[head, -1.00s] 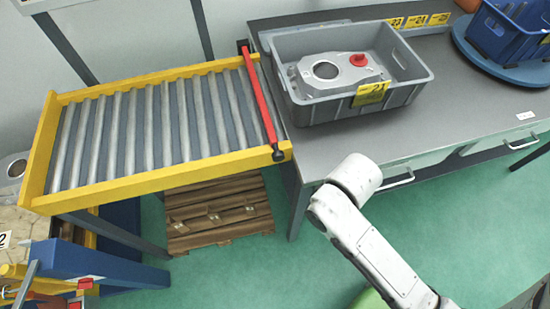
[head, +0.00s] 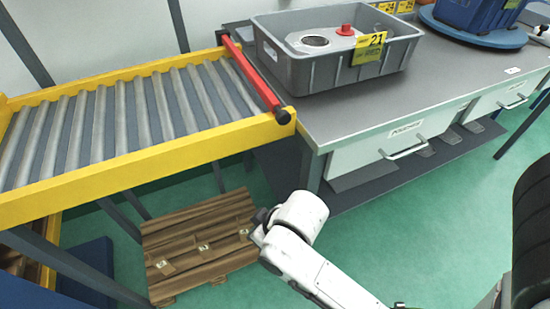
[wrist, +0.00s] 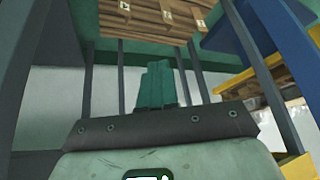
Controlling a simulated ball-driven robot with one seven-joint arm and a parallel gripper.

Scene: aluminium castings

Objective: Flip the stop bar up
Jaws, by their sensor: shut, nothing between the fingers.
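The red stop bar (head: 252,76) lies down across the right end of the roller conveyor (head: 135,107), from the back rail to the yellow front rail. A black fitting is at its front end. My gripper shows in the wrist view (wrist: 157,68) as two greenish fingers held together with nothing between them. In the head view, my white arm is in front of and below the conveyor's right end, well apart from the bar. The gripper itself is mostly hidden there. The stop bar is not visible in the wrist view.
A grey bench (head: 330,115) adjoins the conveyor's right end. It carries a grey crate (head: 300,75) with a casting (head: 320,40) and a blue bin (head: 480,18). A wooden pallet (head: 200,245) lies under the conveyor. Green floor is free before the bench.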

